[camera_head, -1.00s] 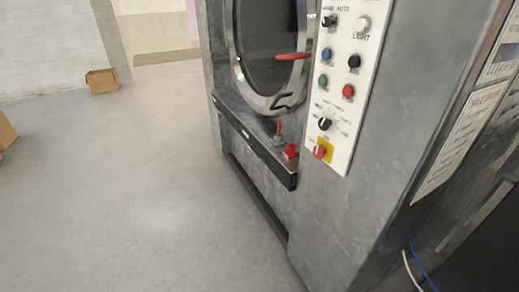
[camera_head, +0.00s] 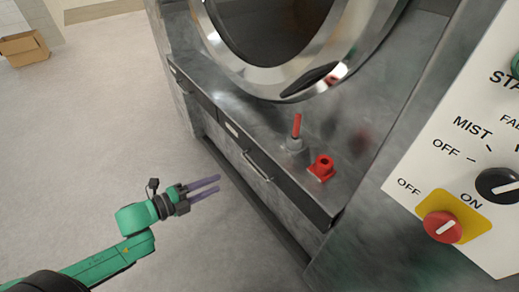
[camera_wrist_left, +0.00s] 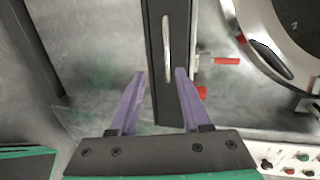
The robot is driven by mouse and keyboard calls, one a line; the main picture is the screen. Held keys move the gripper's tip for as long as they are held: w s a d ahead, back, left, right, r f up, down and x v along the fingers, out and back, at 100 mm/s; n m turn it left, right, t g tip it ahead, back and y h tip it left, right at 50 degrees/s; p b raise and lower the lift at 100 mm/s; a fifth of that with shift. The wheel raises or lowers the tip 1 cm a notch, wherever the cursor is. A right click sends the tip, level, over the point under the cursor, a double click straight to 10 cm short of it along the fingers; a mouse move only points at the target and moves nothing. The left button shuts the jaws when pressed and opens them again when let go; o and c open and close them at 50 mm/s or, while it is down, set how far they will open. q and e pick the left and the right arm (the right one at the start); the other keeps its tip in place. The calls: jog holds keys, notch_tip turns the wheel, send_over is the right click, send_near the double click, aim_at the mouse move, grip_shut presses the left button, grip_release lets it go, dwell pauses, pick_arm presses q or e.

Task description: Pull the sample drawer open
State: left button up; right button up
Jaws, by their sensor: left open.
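The sample drawer (camera_head: 292,190) is a dark front panel in the ledge below the round door; it looks closed. Its slim silver handle (camera_head: 257,165) is in the middle of the head view. My left gripper (camera_head: 218,184) is open and empty, with two purple fingers pointing toward the panel from the left, apart from the handle. In the left wrist view the handle (camera_wrist_left: 167,47) is upright on the dark drawer front (camera_wrist_left: 155,25), ahead of the gripper (camera_wrist_left: 160,74) and between the lines of its fingers. My right gripper is not in view.
A round glass door with a metal rim (camera_head: 235,70) is above the ledge. A red lever (camera_head: 297,125) and red fitting (camera_head: 321,168) stand on the ledge. A white control panel (camera_head: 440,160) is at right. The floor (camera_head: 90,150) at left is clear, except a cardboard box (camera_head: 24,48).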

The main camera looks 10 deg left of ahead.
aim_at(254, 167)
pick_arm(q)
jog(key=shift+m+h, duration=0.3)
jog(key=x, duration=0.4)
jog(key=b+x, duration=0.1)
jog(key=x, duration=0.4)
jog(key=d+r+x, duration=0.1)
jog(key=x, duration=0.4)
jog(key=shift+s, duration=0.15)
jog(key=shift+w+d+f, duration=0.15)
jog(key=shift+w+d, duration=0.05)
jog(key=shift+w, duration=0.05)
grip_shut()
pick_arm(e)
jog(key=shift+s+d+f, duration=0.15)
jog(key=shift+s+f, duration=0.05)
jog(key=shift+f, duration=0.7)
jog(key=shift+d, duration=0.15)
